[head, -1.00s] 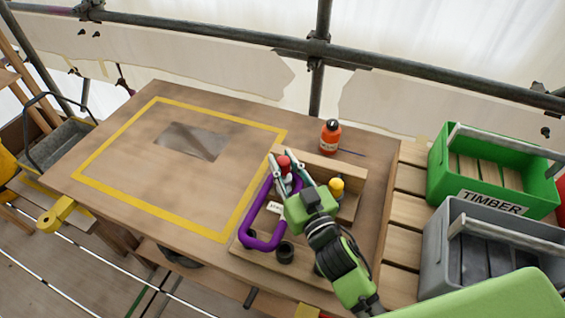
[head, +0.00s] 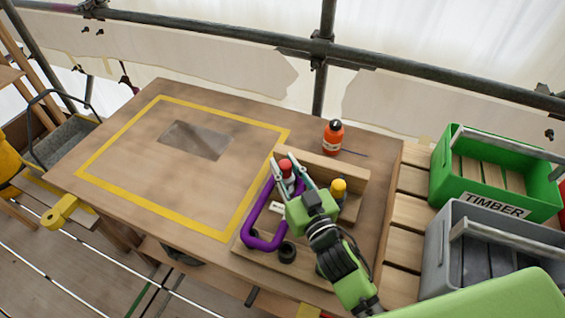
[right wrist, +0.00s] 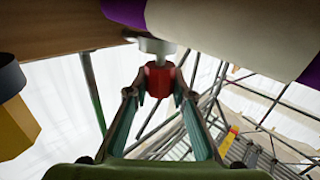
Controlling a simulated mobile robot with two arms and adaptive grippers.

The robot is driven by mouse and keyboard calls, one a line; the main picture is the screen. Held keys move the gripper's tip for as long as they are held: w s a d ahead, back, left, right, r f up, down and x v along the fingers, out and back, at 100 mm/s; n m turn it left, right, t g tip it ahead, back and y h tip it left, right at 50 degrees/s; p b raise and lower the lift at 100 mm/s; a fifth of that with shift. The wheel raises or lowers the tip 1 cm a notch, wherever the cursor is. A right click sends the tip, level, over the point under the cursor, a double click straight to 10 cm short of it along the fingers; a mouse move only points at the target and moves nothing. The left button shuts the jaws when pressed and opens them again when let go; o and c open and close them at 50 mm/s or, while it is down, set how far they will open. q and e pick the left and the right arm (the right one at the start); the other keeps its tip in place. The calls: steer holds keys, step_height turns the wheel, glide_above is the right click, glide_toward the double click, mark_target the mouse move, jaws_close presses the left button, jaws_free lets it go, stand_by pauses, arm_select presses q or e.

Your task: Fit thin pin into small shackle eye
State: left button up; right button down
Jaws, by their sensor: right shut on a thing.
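A red-headed pin (head: 286,165) is held between the fingertips of my right gripper (head: 289,175), beside the wooden holder. In the right wrist view its red head (right wrist: 158,80) sits between the fingertips, with a short thin shank and a pale round collar (right wrist: 155,45) beyond it. The purple shackle (head: 258,242) lies on the wooden base left of the gripper, with a small white label. Its purple and white bar also shows close by at the top of the right wrist view (right wrist: 292,95). The small eye is hidden. My left gripper is out of view.
A yellow-headed piece (head: 338,187) stands right of the gripper. Dark rings (head: 287,252) lie on the wooden base. An orange bottle (head: 333,138) stands behind. Green (head: 470,190) and grey (head: 437,262) crates are at right. The yellow-taped table area (head: 125,165) is mostly clear.

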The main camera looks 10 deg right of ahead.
steer(key=shift+w+d+r+p, duration=0.1)
steer(key=shift+d+r+p, duration=0.3)
steer(key=shift+r+p, duration=0.3)
steer(key=shift+a+r+p, duration=0.1)
steer(key=shift+r+p, duration=0.25)
steer(key=shift+r, duration=0.3)
steer(key=shift+p, duration=0.75)
steer(key=shift+p, duration=0.35)
stand_by(0.6)
steer(key=shift+f+b, duration=1.45)
steer(key=shift+f, duration=0.5)
steer(key=shift+a+f, duration=0.15)
steer(key=shift+f, duration=0.25)
